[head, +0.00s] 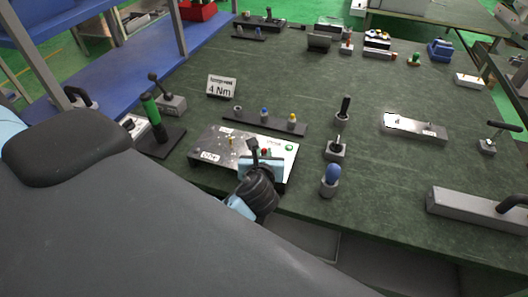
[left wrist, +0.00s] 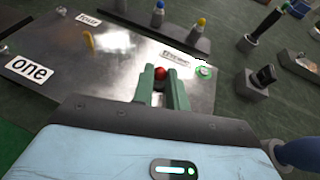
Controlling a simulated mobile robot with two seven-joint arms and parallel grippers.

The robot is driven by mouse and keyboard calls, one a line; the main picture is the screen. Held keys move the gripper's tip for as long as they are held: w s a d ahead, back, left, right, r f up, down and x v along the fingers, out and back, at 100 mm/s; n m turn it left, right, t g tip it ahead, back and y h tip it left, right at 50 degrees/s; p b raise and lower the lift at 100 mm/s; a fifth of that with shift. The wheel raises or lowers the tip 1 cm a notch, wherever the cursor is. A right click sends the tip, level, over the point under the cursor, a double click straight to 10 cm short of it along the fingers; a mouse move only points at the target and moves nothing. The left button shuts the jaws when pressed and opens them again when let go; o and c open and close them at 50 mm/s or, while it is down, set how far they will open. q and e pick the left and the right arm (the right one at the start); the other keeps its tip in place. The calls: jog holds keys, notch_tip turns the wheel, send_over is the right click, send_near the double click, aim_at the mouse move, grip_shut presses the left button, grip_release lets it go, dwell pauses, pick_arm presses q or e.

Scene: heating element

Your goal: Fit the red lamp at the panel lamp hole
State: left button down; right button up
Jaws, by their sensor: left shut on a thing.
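The metal panel (head: 213,143) lies on the green table in the head view, with printed labels and a green lamp (head: 289,148) at its right end. It fills the upper left of the left wrist view (left wrist: 95,62). My left gripper (head: 259,152) is above the panel's right half. In the left wrist view, its two green fingers (left wrist: 160,86) are shut on the small red lamp (left wrist: 160,73), which shows at their tips. Whether the lamp touches the panel or sits in a hole cannot be told; the hole is hidden. My right gripper is not in view.
A dark rack (head: 266,122) with blue and yellow lamps stands just behind the panel. A blue-handled tool (head: 331,178) and a black-handled holder (head: 336,148) stand to its right. A green-handled tool (head: 153,110) stands to its left.

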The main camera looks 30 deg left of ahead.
pick_arm(q)
jog(key=c, duration=1.3)
grip_release()
jog(key=v, duration=0.8)
jog(key=s+d+f+n+g+h, duration=0.1)
jog(key=s+f+n+g+h, duration=0.35)
jog(key=s+n, duration=0.9)
jog(key=s+d+f+n+g+h, duration=0.15)
jog(key=s+f+n+g, duration=0.5)
jog(key=s+n, duration=0.7)
jog(key=w+f+t, duration=0.2)
jog(key=f+t, duration=0.1)
jog(key=w+d+f+t+h, duration=0.1)
jog(key=w+f+t, duration=0.1)
jog(key=w+f, duration=0.1)
jog(key=w+d+f+n+t+h, duration=0.1)
jog(key=w+f+t, duration=0.2)
jog(key=f, duration=0.2)
jog(key=shift+t, duration=0.3)
